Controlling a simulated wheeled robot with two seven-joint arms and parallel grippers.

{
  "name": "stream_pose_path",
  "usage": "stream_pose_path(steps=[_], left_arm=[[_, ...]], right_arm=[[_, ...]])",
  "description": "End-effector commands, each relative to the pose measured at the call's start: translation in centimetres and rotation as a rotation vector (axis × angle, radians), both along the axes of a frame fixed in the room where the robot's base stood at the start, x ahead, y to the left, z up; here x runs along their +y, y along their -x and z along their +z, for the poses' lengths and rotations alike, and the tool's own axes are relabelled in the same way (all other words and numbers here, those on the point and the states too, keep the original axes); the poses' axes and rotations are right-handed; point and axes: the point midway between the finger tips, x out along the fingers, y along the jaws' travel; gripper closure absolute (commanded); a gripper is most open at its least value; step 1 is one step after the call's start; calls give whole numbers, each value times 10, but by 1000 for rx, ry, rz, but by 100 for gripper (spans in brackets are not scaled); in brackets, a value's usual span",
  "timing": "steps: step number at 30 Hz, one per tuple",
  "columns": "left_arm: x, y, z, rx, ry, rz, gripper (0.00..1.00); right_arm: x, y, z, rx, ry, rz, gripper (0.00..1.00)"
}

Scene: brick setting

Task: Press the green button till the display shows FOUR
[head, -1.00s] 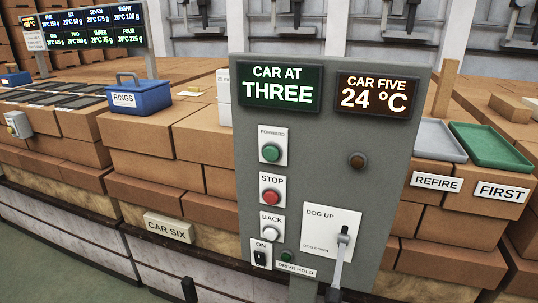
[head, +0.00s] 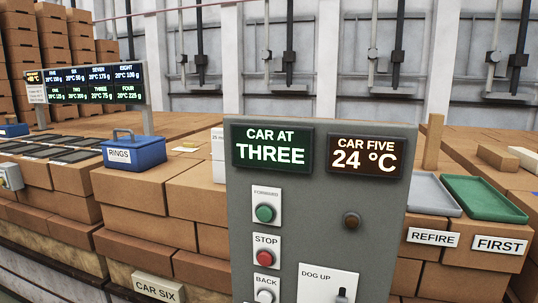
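A grey control panel (head: 320,210) stands upright in the middle of the head view. The green button (head: 264,213), labelled FORWARD, is on the panel's left side below that display. The red STOP button (head: 265,258) is under it, and the white BACK button (head: 264,296) is at the bottom edge of the picture. Neither of my grippers shows in this view.
A second display (head: 362,157) reads CAR FIVE 24 °C. A DOG UP plate (head: 327,285) with a lever is cut off at the bottom. A blue RINGS box (head: 134,152), a grey tray (head: 432,194) and a green tray (head: 484,198) rest on brick stacks. A status board (head: 96,85) stands behind left.

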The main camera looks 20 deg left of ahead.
Motion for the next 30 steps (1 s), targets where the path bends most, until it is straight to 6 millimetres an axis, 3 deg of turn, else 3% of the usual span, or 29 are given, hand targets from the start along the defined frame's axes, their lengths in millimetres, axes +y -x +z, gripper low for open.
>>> stream_pose_path(steps=[5,11,30], left_arm=[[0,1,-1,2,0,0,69],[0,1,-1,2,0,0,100],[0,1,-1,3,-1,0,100]], right_arm=[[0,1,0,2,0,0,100],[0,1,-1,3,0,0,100],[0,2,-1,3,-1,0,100]])
